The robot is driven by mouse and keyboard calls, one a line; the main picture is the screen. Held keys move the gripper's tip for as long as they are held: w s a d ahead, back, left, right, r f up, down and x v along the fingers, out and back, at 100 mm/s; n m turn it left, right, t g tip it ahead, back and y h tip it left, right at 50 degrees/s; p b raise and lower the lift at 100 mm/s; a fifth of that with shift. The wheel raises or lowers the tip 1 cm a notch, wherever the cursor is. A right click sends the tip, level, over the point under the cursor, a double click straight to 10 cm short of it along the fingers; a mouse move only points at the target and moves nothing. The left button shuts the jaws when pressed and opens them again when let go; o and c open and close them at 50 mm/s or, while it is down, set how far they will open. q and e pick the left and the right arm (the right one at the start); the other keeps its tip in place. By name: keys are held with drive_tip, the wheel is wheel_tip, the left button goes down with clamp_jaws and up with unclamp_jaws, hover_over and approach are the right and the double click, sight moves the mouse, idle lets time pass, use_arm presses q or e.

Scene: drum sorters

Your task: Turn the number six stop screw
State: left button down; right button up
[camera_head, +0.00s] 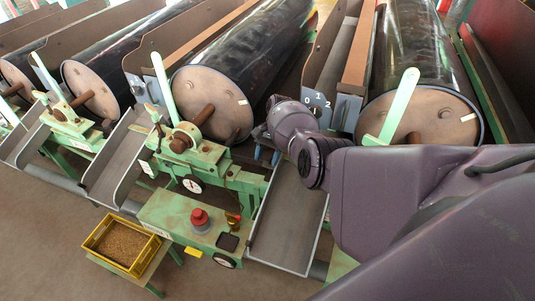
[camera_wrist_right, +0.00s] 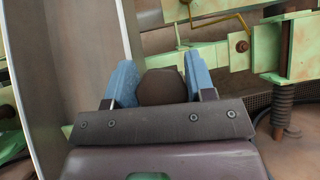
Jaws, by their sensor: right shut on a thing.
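My right arm enters the head view from the right, and its gripper (camera_head: 266,155) points down at the green frame beside a drum. In the right wrist view the two blue fingers stand on either side of a dark brown rounded knob (camera_wrist_right: 162,88), which looks like a stop screw head. The gripper is shut on it. Its number cannot be read, and the knob is hidden behind my arm in the head view. My left gripper is not in view.
Dark drums (camera_head: 235,60) with brown end plates stand in a row. Pale green levers (camera_head: 163,88) stick up nearby. Grey chutes (camera_head: 290,222) slope down between green frames. A green box with a red button (camera_head: 199,217) and a yellow crate (camera_head: 88,243) stand in front.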

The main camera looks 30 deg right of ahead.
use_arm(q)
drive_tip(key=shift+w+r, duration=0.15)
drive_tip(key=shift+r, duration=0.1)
use_arm(e)
drive_tip(key=shift+a+m+t, duration=0.1)
drive_tip(key=shift+m+t, duration=0.2)
drive_tip(key=o, duration=0.9)
drive_tip(key=shift+s, duration=0.15)
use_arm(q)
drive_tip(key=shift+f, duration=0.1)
use_arm(e)
drive_tip(key=shift+v, duration=3.85)
drive_tip(key=shift+f, duration=0.15)
